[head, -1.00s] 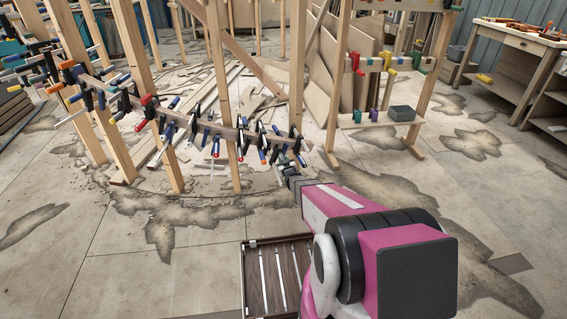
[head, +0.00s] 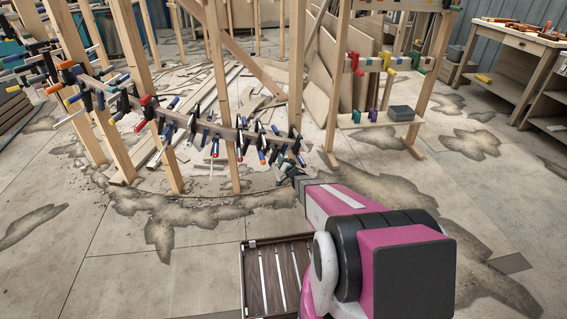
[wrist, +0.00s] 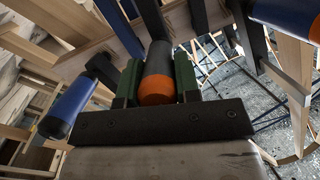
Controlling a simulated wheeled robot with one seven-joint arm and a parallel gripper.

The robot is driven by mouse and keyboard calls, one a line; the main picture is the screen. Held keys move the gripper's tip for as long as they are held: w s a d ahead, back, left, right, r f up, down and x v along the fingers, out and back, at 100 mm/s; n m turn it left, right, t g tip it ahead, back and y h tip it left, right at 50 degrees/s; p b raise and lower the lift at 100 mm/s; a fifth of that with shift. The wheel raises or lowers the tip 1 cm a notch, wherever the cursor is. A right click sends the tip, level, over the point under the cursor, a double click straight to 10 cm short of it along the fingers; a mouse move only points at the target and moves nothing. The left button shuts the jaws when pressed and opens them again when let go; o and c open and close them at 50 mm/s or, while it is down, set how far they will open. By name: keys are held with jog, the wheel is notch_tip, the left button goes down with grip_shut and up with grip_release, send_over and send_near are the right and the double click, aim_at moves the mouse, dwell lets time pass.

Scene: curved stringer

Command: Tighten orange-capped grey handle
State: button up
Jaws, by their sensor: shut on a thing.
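The grey clamp handle with an orange cap (wrist: 157,90) is in the middle of the wrist view, between the two green-padded fingers of my gripper (wrist: 158,78). The gripper is shut on it, one finger on each side. In the head view my gripper (head: 290,172) is at the right end of the curved stringer (head: 255,137), and the held handle is too small to make out there. Part of the clamp behind the handle is hidden.
Blue clamp handles (wrist: 70,105) stand close to the left of my gripper, and another blue one (wrist: 285,18) at upper right. Several clamps line the stringer between wooden posts (head: 222,95). A slatted tray (head: 275,275) is beside my arm. A rack (head: 385,65) stands behind.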

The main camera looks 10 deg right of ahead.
jog(key=shift+m, duration=0.3)
jog(key=o, duration=0.9)
jog(key=shift+s, duration=0.1)
jog(key=v, duration=1)
jog(key=shift+s+d, duration=0.15)
jog(key=shift+s, duration=0.15)
jog(key=v, duration=0.3)
jog(key=shift+s+f, duration=0.2)
jog(key=shift+f, duration=0.05)
